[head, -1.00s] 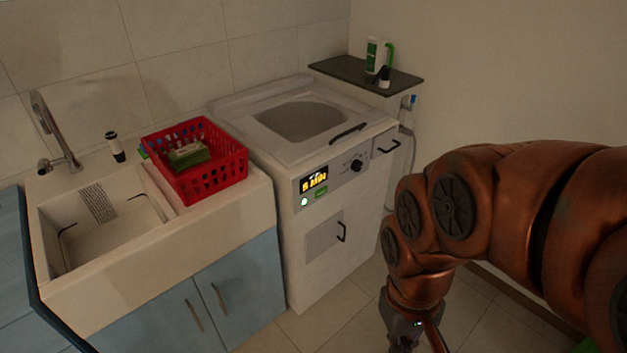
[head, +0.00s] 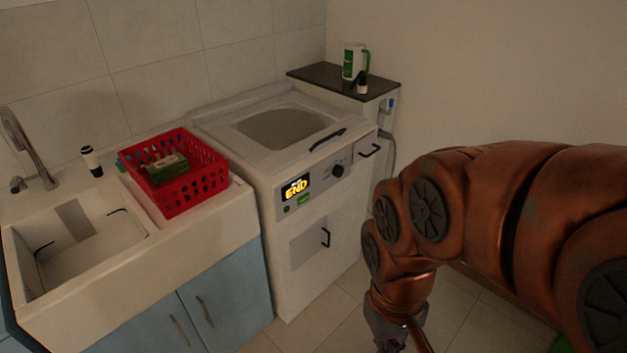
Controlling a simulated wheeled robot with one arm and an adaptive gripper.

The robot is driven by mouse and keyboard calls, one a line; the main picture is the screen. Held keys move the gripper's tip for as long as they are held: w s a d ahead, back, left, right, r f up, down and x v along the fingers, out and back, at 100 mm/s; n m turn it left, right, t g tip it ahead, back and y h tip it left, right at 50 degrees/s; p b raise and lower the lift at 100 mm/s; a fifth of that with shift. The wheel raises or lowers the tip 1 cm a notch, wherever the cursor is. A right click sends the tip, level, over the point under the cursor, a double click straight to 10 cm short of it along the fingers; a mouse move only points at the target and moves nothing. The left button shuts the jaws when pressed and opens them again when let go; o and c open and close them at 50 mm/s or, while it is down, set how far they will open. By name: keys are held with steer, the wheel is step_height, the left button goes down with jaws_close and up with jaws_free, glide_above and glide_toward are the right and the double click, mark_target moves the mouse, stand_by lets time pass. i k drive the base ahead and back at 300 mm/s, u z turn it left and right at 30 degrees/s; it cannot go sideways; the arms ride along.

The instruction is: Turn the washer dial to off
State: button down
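The white washer (head: 318,215) stands against the back wall, right of the sink. Its black round dial (head: 337,171) is on the front panel, right of a lit display (head: 295,187) that reads "END" in yellow. I cannot make out where the dial points. My gripper (head: 392,346) is low at the bottom edge of the head view, in front and to the right of the washer, apart from the dial. Its fingers are mostly cut off by the frame, so I cannot see whether it is open.
A red basket (head: 196,186) sits on the counter beside the sink (head: 92,295). A dark shelf (head: 318,76) right of the washer holds a white-green jug (head: 350,62) and a small bottle (head: 362,84). Floor tiles (head: 340,305) before the washer are clear.

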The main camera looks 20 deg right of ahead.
mark_target(338, 171)
steer(key=u, duration=0.5)
steer(key=k, duration=1.05)
steer(key=z, duration=0.6)
steer(key=i, duration=1.55)
steer(key=u, duration=0.65)
